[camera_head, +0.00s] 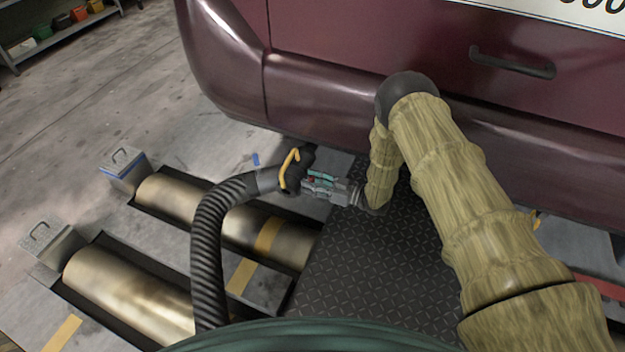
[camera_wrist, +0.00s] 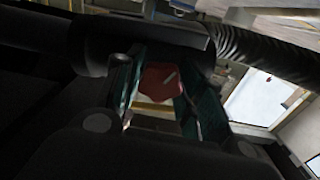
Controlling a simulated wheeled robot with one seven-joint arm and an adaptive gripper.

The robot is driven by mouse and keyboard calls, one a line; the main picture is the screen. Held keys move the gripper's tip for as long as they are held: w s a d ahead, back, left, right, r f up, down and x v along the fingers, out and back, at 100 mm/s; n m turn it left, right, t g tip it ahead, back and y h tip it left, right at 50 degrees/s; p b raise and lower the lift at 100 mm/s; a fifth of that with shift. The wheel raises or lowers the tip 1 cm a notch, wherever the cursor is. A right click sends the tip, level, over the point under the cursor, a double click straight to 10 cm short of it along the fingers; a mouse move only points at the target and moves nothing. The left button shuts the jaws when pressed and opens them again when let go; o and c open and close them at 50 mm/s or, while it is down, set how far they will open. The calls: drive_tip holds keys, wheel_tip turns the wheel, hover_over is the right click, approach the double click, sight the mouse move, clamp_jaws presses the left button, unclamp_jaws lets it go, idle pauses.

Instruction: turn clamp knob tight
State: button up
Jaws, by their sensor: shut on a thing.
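The clamp knob (camera_wrist: 158,80) is red with a pale mark and sits between the green finger pads in the wrist view. In the head view only a small bit of red shows at the fingertips, so the knob is mostly hidden. My gripper (camera_head: 313,181) reaches in from the right at the hose end, below the car's bumper. It is shut on the knob. A black ribbed hose (camera_head: 209,250) rises from the floor and bends to the right. Its dark end fitting (camera_head: 265,180) has a yellow handle (camera_head: 290,166) beside my fingers.
Metal rollers (camera_head: 125,290) lie in the floor at the left. A dark tread plate (camera_head: 350,270) lies below my arm. Shelves with bins (camera_head: 60,35) stand far left.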

drive_tip(key=m+p, duration=0.1)
drive_tip(key=m, duration=0.2)
drive_tip(key=shift+r+p, duration=0.1)
drive_tip(key=shift+p, duration=0.3)
drive_tip(key=m+p, duration=0.1)
drive_tip(key=m, duration=0.3)
drive_tip(key=shift+s, duration=0.1)
drive_tip(key=m, duration=0.3)
drive_tip(key=shift+m+p, duration=0.4)
drive_tip(key=m, duration=0.3)
drive_tip(key=shift+m+h, duration=0.3)
drive_tip(key=m, duration=0.3)
drive_tip(key=shift+m, duration=0.4)
drive_tip(key=m, duration=0.9)
drive_tip(key=shift+m+b, duration=0.3)
drive_tip(key=shift+a, duration=0.1)
